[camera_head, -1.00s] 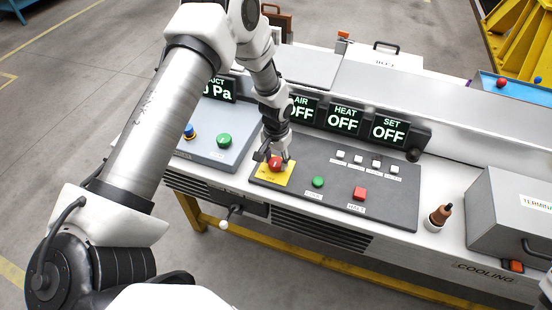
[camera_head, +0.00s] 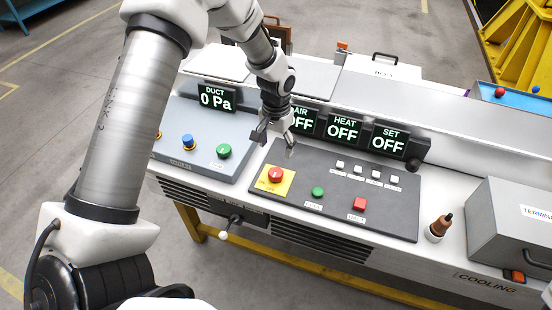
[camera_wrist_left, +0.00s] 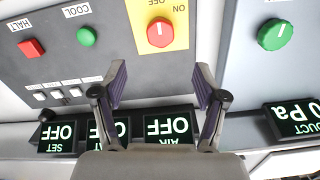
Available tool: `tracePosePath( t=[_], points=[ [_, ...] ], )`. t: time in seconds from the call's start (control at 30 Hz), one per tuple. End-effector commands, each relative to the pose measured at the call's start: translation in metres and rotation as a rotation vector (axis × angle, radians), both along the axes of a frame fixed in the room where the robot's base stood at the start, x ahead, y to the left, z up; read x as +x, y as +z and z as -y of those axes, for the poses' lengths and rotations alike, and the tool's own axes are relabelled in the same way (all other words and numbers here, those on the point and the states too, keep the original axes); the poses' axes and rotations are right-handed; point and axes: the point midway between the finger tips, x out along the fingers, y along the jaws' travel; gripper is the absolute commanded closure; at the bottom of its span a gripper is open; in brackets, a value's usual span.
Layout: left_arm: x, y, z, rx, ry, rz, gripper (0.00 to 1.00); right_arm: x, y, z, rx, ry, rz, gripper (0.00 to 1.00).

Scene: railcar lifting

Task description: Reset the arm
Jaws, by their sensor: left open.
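My left gripper (camera_head: 273,143) is open and empty above the back left corner of the dark control panel (camera_head: 300,209). The red knob (camera_head: 275,174) on its yellow plate (camera_head: 268,188) sits in front of it, apart from the fingers. In the left wrist view the open fingers (camera_wrist_left: 160,92) have nothing between them, with the red knob (camera_wrist_left: 161,33) beyond their tips. My right gripper is not clearly in view.
The grey-blue panel (camera_head: 201,171) left of the dark panel carries a green knob (camera_head: 224,151) and a blue button (camera_head: 188,141). Displays read DUCT 0 Pa (camera_head: 216,98), HEAT OFF (camera_head: 343,129) and SET OFF (camera_head: 389,138). A brown-tipped bottle (camera_head: 439,226) and grey terminal box (camera_head: 507,228) stand right.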

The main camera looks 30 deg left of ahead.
Motion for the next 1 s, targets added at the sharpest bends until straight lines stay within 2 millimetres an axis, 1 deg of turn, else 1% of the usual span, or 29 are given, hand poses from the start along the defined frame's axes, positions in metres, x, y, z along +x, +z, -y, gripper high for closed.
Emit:
tracePosePath(
  t=[0.03,0.13,0.57,0.63,0.67,0.73,0.77,0.8,0.87,0.9,0.97,1.0],
  points=[
    [0.000,0.005,0.000,0.000,0.000,0.001,0.28,0.000,0.000,0.000,0.000,0.000,0.000,1.00],
    [-0.001,0.010,0.000,0.000,0.000,-0.001,0.28,0.000,0.000,0.000,0.000,0.000,0.000,1.00],
    [0.000,0.010,0.000,0.000,0.000,-0.001,0.28,0.000,0.000,0.000,0.000,0.000,0.000,1.00],
    [-0.002,0.007,0.000,0.000,0.000,-0.008,0.28,0.000,0.000,0.000,0.000,0.000,0.000,1.00],
    [-0.004,0.001,0.000,0.000,-0.001,-0.018,0.28,0.000,-0.001,0.000,0.000,0.000,0.000,1.00],
    [-0.015,-0.021,0.002,0.006,-0.009,-0.063,0.28,0.000,-0.003,0.000,0.000,0.000,0.000,1.00],
    [-0.024,-0.034,0.005,0.012,-0.016,-0.094,0.28,0.000,-0.003,0.000,0.000,0.000,0.000,1.00],
    [-0.041,-0.054,0.009,0.016,-0.028,-0.147,0.28,0.000,-0.004,0.000,0.000,0.000,0.000,1.00],
    [-0.077,-0.084,0.018,0.015,-0.043,-0.243,0.28,0.000,-0.006,0.000,0.000,0.000,0.000,1.00],
    [-0.106,-0.106,0.027,0.009,-0.050,-0.301,0.28,0.000,-0.007,0.000,0.000,0.000,0.000,1.00],
    [-0.150,-0.138,0.041,-0.006,-0.058,-0.368,0.28,0.000,-0.009,0.000,0.000,0.000,0.000,1.00],
    [-0.182,-0.156,0.051,-0.018,-0.059,-0.399,0.28,0.000,-0.010,0.000,0.000,0.000,0.000,1.00]
  ],
)
